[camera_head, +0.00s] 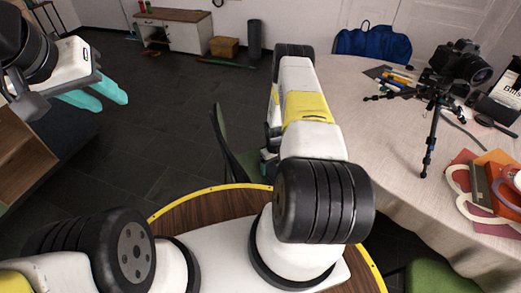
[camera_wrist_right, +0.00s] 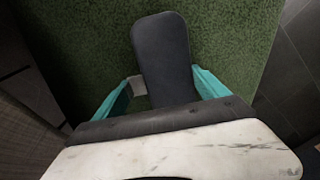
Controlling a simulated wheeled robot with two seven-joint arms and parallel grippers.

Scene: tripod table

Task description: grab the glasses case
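A dark, long case with rounded ends (camera_wrist_right: 165,55), which looks like the glasses case, lies on a green textured surface in the right wrist view. My right gripper (camera_wrist_right: 161,76) is open, with one teal finger on each side of the case. The near end of the case is hidden by my gripper's body, and I cannot tell whether either finger touches it. In the head view my right arm hides the case. My left gripper (camera_head: 111,104) is open and empty at the upper left, far from the case.
A dark chair frame (camera_head: 228,150) stands left of my right arm. A green seat (camera_head: 440,275) shows at the lower right.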

